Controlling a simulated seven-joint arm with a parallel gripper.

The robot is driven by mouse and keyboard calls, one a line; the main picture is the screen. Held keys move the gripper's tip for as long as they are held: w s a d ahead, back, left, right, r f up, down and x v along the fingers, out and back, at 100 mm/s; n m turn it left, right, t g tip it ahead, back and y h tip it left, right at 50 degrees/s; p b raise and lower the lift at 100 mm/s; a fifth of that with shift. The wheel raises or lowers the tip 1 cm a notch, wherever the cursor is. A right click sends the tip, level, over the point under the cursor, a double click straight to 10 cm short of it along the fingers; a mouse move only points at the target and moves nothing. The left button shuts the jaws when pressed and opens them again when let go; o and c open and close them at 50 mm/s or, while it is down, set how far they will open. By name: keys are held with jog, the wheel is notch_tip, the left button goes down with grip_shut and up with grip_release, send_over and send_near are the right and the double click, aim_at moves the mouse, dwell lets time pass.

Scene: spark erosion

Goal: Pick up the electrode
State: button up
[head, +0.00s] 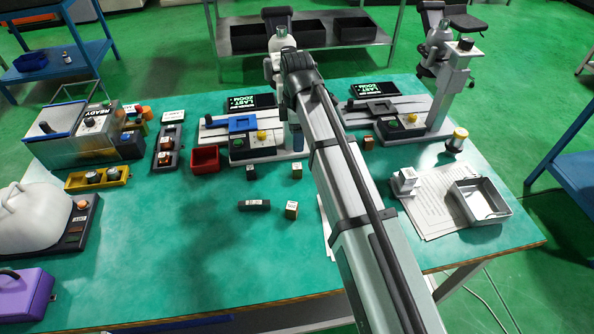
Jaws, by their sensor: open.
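I cannot tell for certain which piece is the electrode. Several small labelled pieces stand on the green table: a dark block (251,173), a small greenish-grey block (297,171), a pale-topped tan block (291,210) and a copper-coloured block (368,143). A dark cylinder (254,205) with a pale label lies on its side left of the tan block. My arm crosses the picture from the bottom right to the upper middle. My gripper cannot be made out; my own arm hides what is behind it.
Two machine stations with screens (252,101) (366,90) stand at the back. A red bin (205,159), yellow tray (97,178) and metal box (88,137) are left. A metal tray (481,201) lies on papers at right. The front left-middle of the table (200,260) is clear.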

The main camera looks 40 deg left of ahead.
aim_at(297, 166)
notch_tip(297, 166, down, 13)
jog(key=shift+s, duration=0.1)
dwell(0.7)
grip_shut()
dwell(0.6)
